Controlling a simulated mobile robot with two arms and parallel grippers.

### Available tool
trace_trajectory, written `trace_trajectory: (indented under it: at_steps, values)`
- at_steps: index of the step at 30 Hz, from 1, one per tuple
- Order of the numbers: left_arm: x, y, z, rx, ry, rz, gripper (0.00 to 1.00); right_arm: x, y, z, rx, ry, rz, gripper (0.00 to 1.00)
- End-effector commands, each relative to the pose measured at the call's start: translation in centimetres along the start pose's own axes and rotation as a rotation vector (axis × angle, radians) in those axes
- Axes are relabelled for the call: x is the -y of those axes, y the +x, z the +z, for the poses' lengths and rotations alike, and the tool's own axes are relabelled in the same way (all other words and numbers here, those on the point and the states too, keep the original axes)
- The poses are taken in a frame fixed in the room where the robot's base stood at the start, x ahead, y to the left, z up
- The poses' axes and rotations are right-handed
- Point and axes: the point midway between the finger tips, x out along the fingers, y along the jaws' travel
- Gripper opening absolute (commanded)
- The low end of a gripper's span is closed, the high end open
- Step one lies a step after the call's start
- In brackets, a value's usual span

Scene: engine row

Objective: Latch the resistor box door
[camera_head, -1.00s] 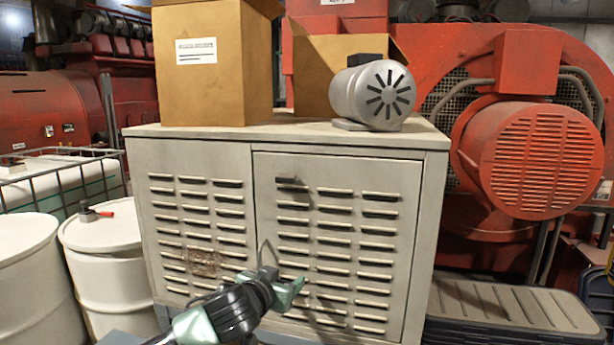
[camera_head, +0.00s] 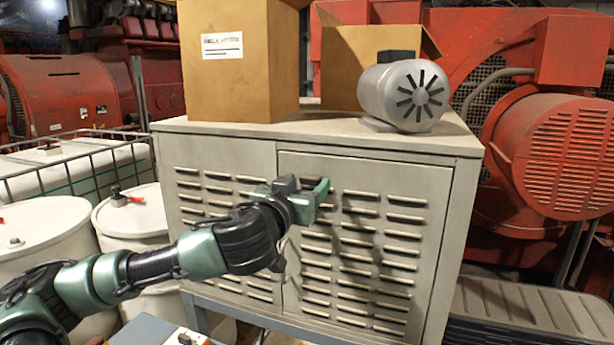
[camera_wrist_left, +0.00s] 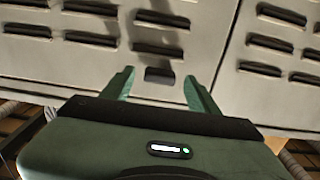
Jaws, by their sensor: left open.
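The resistor box (camera_head: 225,150) is a beige louvred cabinet in the middle of the head view. Its right-hand door (camera_head: 420,190) looks flush with the frame. In the left wrist view a small dark latch handle (camera_wrist_left: 160,76) sits on the louvred door near the seam. My left gripper (camera_head: 307,188) is at the door's upper left corner, and its arm crosses the left panel. Its two green fingers (camera_wrist_left: 158,84) are apart, with the handle showing between them; I cannot tell if they touch it. In the head view the gripper hides the handle. My right gripper is not in view.
Cardboard boxes (camera_head: 235,70) and a grey motor (camera_head: 405,95) stand on the cabinet top. White drums (camera_head: 45,240) and a wire-caged tank (camera_head: 75,165) are at left. A red machine (camera_head: 560,150) and a ribbed dark case (camera_head: 530,310) are at right.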

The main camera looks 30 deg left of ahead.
Motion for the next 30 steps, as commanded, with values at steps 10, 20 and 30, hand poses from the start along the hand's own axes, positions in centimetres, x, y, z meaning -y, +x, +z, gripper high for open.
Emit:
trace_trajectory:
  at_steps: [10, 20, 30]
  values:
    - [-0.02, 0.81, 0.07, -0.001, 0.002, 0.001, 0.6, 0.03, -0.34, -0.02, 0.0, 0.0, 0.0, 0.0]
    - [0.0, 0.8, 0.07, 0.0, 0.002, 0.0, 0.0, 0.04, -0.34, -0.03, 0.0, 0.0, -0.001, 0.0]
    - [0.01, 0.81, 0.19, 0.001, 0.084, 0.0, 0.0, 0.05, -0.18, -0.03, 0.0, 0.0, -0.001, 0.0]
